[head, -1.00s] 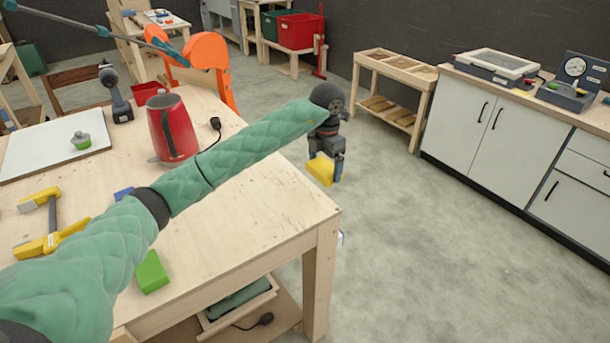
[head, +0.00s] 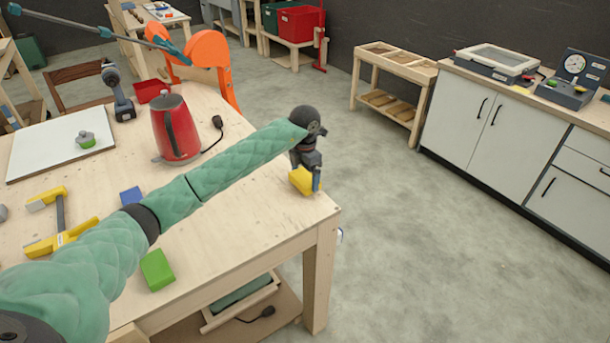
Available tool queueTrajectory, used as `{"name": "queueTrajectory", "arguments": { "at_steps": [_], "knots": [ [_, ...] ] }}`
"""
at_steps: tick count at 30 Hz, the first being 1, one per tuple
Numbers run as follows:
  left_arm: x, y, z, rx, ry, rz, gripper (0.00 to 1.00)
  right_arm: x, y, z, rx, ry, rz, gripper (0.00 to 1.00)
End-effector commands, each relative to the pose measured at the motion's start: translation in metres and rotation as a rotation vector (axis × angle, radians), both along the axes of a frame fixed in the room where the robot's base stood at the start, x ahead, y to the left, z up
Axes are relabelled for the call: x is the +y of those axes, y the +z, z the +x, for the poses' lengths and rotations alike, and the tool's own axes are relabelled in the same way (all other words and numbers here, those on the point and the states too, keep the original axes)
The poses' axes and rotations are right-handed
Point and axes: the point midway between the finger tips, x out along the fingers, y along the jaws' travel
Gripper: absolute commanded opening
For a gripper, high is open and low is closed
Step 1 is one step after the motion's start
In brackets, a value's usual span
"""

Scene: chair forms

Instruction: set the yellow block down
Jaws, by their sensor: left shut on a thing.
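My left gripper (head: 307,182) is shut on the yellow block (head: 301,181) at the far right corner of the wooden table (head: 250,215). The gripper points down. The block is low, at or just above the tabletop; I cannot tell whether it touches. Part of the block is hidden behind the gripper's fingers. My right gripper is not in view.
A red kettle (head: 175,130) with a cord stands behind my left arm. A green block (head: 157,270) and a blue block (head: 131,196) lie near the arm. A yellow clamp (head: 60,225) lies at the left. Tabletop around the held block is clear.

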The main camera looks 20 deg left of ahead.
Motion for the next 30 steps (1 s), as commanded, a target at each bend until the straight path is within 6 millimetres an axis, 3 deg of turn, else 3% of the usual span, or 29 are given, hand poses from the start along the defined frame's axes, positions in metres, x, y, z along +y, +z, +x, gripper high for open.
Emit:
{"name": "queueTrajectory", "arguments": {
  "at_steps": [7, 20, 21, 22, 30],
  "knots": [
    [-0.001, -0.012, 0.000, 0.000, -0.001, -0.001, 0.64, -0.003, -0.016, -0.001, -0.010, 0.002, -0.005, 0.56],
    [0.000, -0.015, 0.000, -0.001, -0.001, -0.001, 0.64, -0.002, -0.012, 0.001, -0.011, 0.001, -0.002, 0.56],
    [0.000, -0.015, 0.000, 0.000, -0.001, 0.000, 0.96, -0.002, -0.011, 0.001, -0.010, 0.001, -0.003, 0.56],
    [0.000, -0.015, 0.000, 0.000, -0.001, 0.000, 1.00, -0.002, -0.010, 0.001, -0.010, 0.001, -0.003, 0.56],
    [0.000, -0.014, 0.000, 0.000, -0.001, 0.000, 1.00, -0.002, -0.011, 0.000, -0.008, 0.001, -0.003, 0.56]
  ]
}}
